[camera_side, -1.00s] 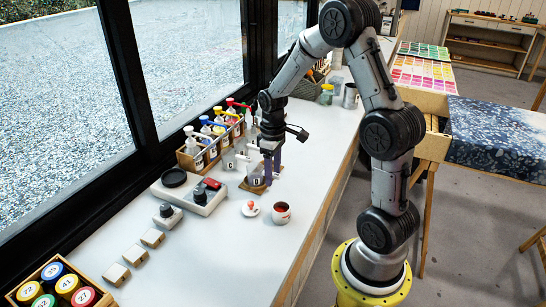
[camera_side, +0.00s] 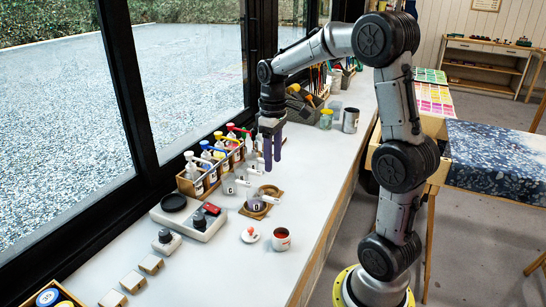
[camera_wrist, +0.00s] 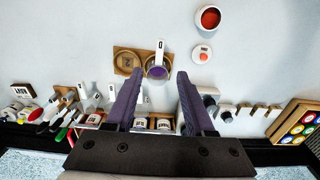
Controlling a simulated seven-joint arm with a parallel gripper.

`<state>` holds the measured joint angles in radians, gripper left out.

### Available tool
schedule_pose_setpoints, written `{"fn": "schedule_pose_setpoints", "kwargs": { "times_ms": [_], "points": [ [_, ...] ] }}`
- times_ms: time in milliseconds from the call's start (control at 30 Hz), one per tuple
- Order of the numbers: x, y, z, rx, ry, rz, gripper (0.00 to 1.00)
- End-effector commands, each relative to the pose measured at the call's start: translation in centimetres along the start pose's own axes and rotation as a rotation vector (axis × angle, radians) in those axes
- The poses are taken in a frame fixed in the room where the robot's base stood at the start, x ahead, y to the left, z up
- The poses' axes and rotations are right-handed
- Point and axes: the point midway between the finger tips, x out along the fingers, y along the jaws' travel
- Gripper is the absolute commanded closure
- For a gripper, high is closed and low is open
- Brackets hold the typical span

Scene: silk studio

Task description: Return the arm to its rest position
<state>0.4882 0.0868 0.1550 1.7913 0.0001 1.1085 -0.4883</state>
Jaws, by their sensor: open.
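My gripper (camera_side: 272,150) is open and empty, its purple fingers pointing down above the white worktop (camera_side: 222,262). In the wrist view the two fingers (camera_wrist: 157,98) are spread with nothing between their tips. A small beaker (camera_side: 254,203) with a white handle marked D stands on a wooden board (camera_side: 275,191) with round recesses, below my gripper. In the wrist view the beaker (camera_wrist: 157,71) shows purple contents, beside an empty ring in the board (camera_wrist: 124,62).
A wooden rack of dye bottles (camera_side: 188,187) stands by the window. Glass jars (camera_side: 327,118) and a tool caddy (camera_side: 305,103) stand farther back. The front worktop is mostly clear.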

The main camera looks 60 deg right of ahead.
Motion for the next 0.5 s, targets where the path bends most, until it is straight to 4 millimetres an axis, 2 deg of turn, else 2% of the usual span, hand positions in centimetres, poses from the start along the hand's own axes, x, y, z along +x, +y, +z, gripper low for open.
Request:
{"fn": "schedule_pose_setpoints", "kwargs": {
  "times_ms": [133,233,367,500],
  "points": [
    [-0.1,-0.4,-0.2,-0.012,0.004,0.002,0.46],
    [-2.1,-2.0,-0.6,-0.056,0.053,0.026,0.46],
    [-5.4,-5.9,0.8,-0.145,0.138,0.06,0.46],
    [-7.8,-10.4,4.2,-0.206,0.245,0.085,0.46]
  ]
}}
